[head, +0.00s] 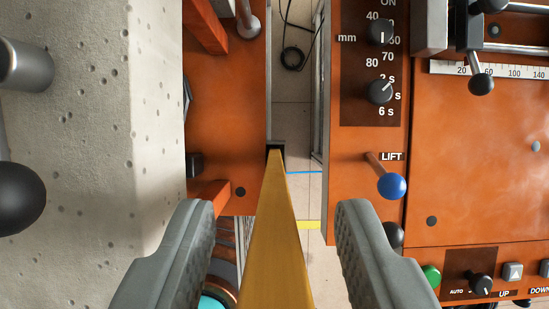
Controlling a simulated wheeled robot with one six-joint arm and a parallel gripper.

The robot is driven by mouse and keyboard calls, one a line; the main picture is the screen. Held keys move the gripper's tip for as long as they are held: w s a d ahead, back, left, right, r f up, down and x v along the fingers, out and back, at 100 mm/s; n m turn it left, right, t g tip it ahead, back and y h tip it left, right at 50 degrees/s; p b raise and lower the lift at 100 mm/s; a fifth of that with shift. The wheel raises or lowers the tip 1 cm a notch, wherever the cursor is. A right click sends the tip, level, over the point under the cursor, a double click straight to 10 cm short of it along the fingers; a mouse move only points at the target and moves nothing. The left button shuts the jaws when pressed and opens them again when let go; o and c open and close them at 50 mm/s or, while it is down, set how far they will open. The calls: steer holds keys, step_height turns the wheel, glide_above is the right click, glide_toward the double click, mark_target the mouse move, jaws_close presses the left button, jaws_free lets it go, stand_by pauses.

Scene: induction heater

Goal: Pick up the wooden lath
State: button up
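The wooden lath (276,245) is a long yellow-ochre bar in the middle of the head view. It runs from the bottom edge up to a narrow far end beside a small black part. My gripper (274,212) is open, with one grey finger on each side of the lath. Gaps show between the lath and both fingers, and I see no contact. The lath's near end is out of view. I cannot tell how far it is below the fingertips.
An orange machine panel (460,185) with knobs, a blue-tipped lift lever (391,186) and buttons stands to the right. An orange plate (225,110) and a grey pitted block (90,110) are at left. A narrow gap between them shows the floor and a black cable (293,58).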

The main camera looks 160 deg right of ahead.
steer(key=shift+f, duration=0.2)
jaws_close()
steer(key=shift+r, duration=0.1)
step_height(320, 180, up, 17)
steer(key=shift+r, duration=0.15)
stand_by(1.3)
stand_by(0.5)
